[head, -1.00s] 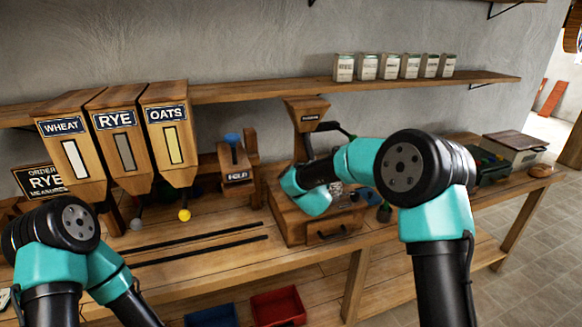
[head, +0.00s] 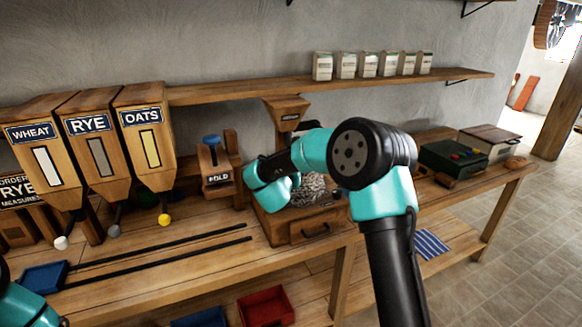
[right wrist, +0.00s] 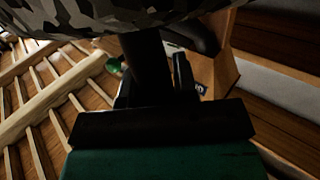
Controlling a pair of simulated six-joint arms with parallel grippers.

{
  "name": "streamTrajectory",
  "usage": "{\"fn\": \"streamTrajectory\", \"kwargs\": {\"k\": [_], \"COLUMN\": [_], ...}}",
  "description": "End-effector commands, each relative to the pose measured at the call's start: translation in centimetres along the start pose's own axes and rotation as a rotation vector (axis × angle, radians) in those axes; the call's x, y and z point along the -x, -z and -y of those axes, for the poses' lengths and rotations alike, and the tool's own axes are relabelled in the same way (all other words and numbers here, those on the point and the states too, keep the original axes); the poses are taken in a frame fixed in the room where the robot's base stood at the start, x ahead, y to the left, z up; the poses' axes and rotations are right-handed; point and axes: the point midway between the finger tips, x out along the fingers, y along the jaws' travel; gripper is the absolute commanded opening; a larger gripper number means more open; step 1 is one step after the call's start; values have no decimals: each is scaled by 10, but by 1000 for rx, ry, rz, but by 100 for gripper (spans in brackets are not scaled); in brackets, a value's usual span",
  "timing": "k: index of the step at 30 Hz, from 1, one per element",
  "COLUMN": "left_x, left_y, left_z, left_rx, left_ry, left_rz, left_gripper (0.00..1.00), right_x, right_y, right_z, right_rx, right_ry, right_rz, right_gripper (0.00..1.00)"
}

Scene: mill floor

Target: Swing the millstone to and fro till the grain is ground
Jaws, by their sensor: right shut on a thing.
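The mill (head: 315,228), a wooden box with a front drawer and a small hopper (head: 287,110) above, stands on the bench at mid-picture. Its speckled grey millstone (head: 311,187) shows partly behind my right arm; in the right wrist view the stone (right wrist: 130,16) fills the top edge. My right gripper (right wrist: 155,80) is shut on a dark upright handle (right wrist: 146,58) just under the stone's edge in that view. In the head view my right wrist hides the fingers. No grain can be made out at the stone. Only part of my left arm shows, at bottom left.
Wheat, rye (head: 97,150) and oats bins stand at left, with a blue tray (head: 45,277) below. A hold stand (head: 216,172) sits left of the mill. A green box (head: 452,157) stands at right. Red (head: 266,307) and blue trays lie low in front.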

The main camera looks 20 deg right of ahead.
Motion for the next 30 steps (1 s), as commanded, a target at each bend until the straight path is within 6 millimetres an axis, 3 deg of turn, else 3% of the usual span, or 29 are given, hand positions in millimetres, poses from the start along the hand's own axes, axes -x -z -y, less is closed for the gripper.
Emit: {"fn": "streamTrajectory", "kwargs": {"k": [8,19,23,30], "left_x": [0,0,0,0], "left_y": [0,0,0,0], "left_z": [0,0,0,0], "left_rx": [0,0,0,0], "left_ry": [0,0,0,0], "left_rz": [0,0,0,0], "left_gripper": [43,43,43,43], "right_x": [-1,4,16,57], "right_y": [1,0,1,1], "right_z": [-1,0,0,0], "right_rx": [-1,0,0,0], "right_ry": [-1,1,1,2], "right_rz": [-2,-1,-1,-1], "right_gripper": [51,52,52,52]}}
